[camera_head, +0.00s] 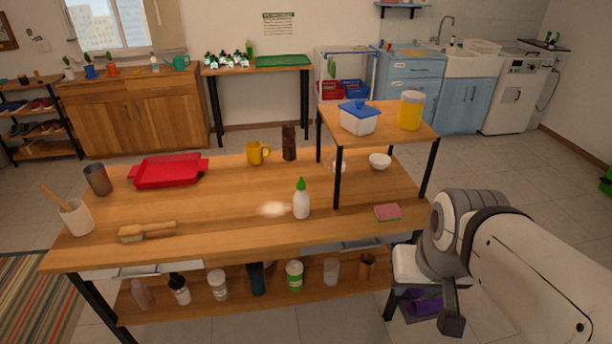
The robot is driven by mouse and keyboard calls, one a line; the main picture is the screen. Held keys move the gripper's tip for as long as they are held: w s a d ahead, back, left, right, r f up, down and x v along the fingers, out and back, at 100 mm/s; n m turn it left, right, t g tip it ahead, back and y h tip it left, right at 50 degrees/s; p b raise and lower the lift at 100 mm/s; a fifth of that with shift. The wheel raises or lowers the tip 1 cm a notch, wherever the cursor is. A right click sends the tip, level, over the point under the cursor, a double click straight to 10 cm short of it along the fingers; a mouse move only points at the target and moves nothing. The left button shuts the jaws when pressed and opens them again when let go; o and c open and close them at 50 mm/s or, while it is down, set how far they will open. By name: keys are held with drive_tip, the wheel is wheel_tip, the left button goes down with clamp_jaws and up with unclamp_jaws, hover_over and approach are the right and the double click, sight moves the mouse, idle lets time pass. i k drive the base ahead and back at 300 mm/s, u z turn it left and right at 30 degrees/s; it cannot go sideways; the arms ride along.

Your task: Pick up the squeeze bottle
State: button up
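The squeeze bottle (301,204) is white with a green pointed cap. It stands upright on the wooden table (225,225), right of the middle and left of the raised shelf's front leg. A pale patch lies on the tabletop just to its left. My white and grey arm is at the right edge of the picture, beyond the table's right end. A dark part hangs down near its end (452,318), well apart from the bottle. The fingers cannot be made out, so their opening cannot be told.
A raised shelf (395,122) with a blue-lidded box (359,117) and yellow jar (411,110) stands right. A pink sponge (387,212), white bowl (380,161), brown bottle (289,142), yellow mug (257,153), red tray (168,171) and brush (147,231) are on the table.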

sight(301, 199)
drive_tip(key=i, duration=1.5)
drive_tip(key=u, duration=0.05)
